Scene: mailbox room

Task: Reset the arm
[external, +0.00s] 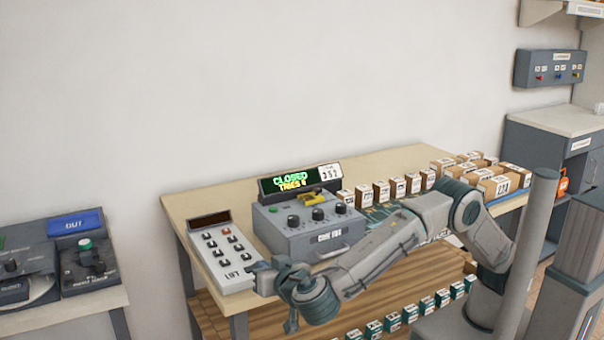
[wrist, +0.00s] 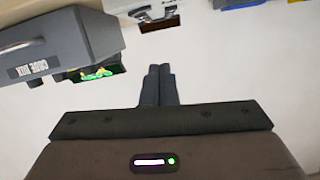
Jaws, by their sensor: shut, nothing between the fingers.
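My arm reaches left across the front of the wooden table (external: 188,207). My gripper (external: 261,268) is at its end, low in front of the grey button panel marked LIFT (external: 222,262). In the wrist view my gripper (wrist: 157,72) shows its two dark fingers together, with nothing between them and pale wall beyond. That view is upside down. The grey code box (external: 300,228) stands on the table right of the panel, and the wrist view shows it at left (wrist: 70,48). The exact gap between fingers and panel is hard to tell.
A sign (external: 298,180) reading CLOSED stands behind the code box. Several numbered brown boxes (external: 398,188) line the table's right part. Smaller boxes (external: 410,314) stand on the lower shelf. Another console (external: 88,258) is at far left. The wall above is clear.

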